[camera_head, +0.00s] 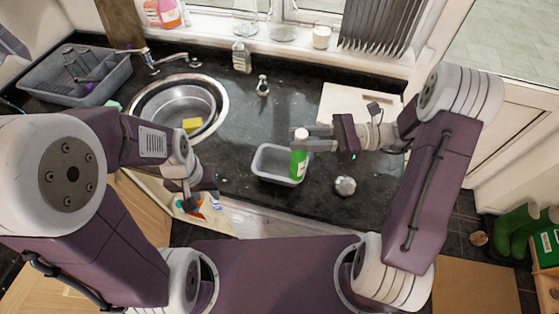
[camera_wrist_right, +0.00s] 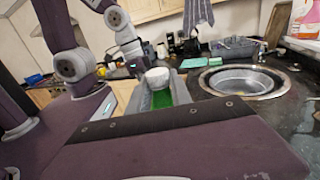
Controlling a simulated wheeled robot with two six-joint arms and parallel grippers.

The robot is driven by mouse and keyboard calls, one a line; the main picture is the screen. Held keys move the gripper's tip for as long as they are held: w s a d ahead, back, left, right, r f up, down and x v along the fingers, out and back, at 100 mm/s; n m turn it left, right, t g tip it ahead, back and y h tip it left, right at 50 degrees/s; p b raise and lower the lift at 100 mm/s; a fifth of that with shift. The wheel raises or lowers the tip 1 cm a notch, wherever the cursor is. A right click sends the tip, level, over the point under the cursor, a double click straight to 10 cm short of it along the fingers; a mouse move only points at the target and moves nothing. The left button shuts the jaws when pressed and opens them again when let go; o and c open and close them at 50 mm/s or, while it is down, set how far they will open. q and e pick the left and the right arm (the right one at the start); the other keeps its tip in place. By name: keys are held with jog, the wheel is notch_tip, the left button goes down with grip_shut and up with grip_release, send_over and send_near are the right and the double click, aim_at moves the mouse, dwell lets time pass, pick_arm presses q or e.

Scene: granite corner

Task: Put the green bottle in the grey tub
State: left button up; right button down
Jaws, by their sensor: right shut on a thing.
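The green bottle (camera_head: 299,163) with a white cap is upright in my right gripper (camera_head: 305,142), which is shut on it near its top. In the head view the bottle overlaps the right end of the grey tub (camera_head: 258,168); I cannot tell whether its base is inside or above it. The tub stands on the dark counter near its front edge. In the right wrist view the bottle's cap (camera_wrist_right: 157,77) and green body show between the grey fingers. My left gripper (camera_head: 208,188) is left of the tub, at the counter's front edge, and its opening is unclear.
A round sink (camera_head: 217,105) with a yellow sponge (camera_head: 192,125) is left of the tub. A silvery round object (camera_head: 345,185) lies right of it. A pale board (camera_head: 345,103) and a soap bottle (camera_head: 242,57) are further back. Counter behind the tub is clear.

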jog(key=shift+w+a+f, duration=0.15)
jog(key=shift+w+a, duration=0.05)
jog(key=shift+a, duration=0.1)
jog(key=w+a+f+p, duration=0.3)
jog(key=w+a+f, duration=0.4)
jog(key=f, duration=0.3)
jog(key=shift+w+a+f, duration=0.3)
jog(key=shift+a, duration=0.15)
jog(key=shift+s+f, duration=0.1)
jog(key=shift+f, duration=0.1)
jog(key=c, duration=1.2)
grip_release()
